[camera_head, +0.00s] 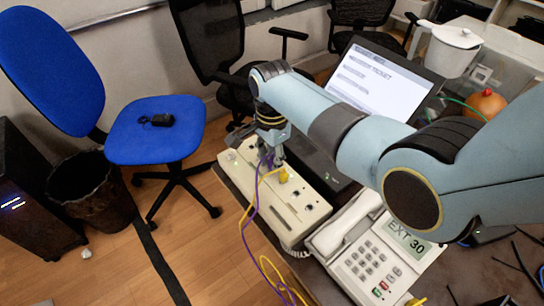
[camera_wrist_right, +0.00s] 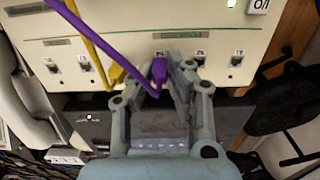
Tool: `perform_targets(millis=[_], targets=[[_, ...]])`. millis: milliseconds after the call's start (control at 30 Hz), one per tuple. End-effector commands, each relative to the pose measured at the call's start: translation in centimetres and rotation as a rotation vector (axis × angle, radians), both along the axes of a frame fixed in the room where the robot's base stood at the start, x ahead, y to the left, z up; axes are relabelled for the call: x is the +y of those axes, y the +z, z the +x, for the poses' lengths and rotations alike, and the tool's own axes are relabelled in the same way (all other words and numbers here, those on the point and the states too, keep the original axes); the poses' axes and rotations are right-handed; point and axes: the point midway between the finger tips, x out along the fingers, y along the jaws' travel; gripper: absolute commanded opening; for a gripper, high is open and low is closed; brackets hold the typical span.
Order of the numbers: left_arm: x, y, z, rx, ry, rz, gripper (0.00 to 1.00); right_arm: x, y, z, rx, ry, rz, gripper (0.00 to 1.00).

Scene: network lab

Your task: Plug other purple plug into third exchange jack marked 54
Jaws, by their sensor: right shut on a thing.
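The beige exchange box (camera_head: 292,202) lies on the table in the head view; its face with a row of jacks (camera_wrist_right: 200,58) fills the top of the wrist view. My right gripper (camera_head: 272,155) is at the box, its fingers closed around a purple plug (camera_wrist_right: 159,70). The plug points at the jack row, between a yellow plug (camera_wrist_right: 117,74) and two bare jacks on the right. I cannot tell whether its tip is in a jack. The jack numbers are too small to read. A purple cable (camera_wrist_right: 105,45) runs from the plug. My left gripper is out of view.
The yellow plug (camera_head: 283,175) and its cable stand close to my right gripper. A telephone (camera_head: 372,250) marked EXT 30 is at the box's near right end. A laptop (camera_head: 375,82) stands behind. My right arm crosses above the table.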

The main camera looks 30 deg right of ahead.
Motion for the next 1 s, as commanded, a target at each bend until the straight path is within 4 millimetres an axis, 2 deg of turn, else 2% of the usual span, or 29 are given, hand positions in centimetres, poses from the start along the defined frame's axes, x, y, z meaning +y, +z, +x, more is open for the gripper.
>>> perform_targets(millis=[67,100,267,533,667,767,1000], targets=[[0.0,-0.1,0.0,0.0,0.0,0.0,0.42,0.0,-0.2,0.0,0.001,0.0,0.0,0.0],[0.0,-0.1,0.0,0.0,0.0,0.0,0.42,0.0,-0.1,0.0,0.0,0.0,0.0,0.2],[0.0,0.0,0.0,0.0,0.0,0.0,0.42,0.0,-0.1,0.0,0.0,0.0,0.0,0.41],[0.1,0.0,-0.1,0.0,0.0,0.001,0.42,0.0,0.0,0.0,-0.001,0.0,0.0,0.42],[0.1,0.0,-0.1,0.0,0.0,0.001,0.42,0.0,0.9,0.1,-0.003,0.0,0.0,0.42],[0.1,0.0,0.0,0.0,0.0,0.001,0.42,0.0,2.6,0.1,-0.005,0.0,0.001,0.42],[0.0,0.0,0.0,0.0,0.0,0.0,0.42,0.0,8.1,0.1,-0.005,0.0,0.001,0.42]])
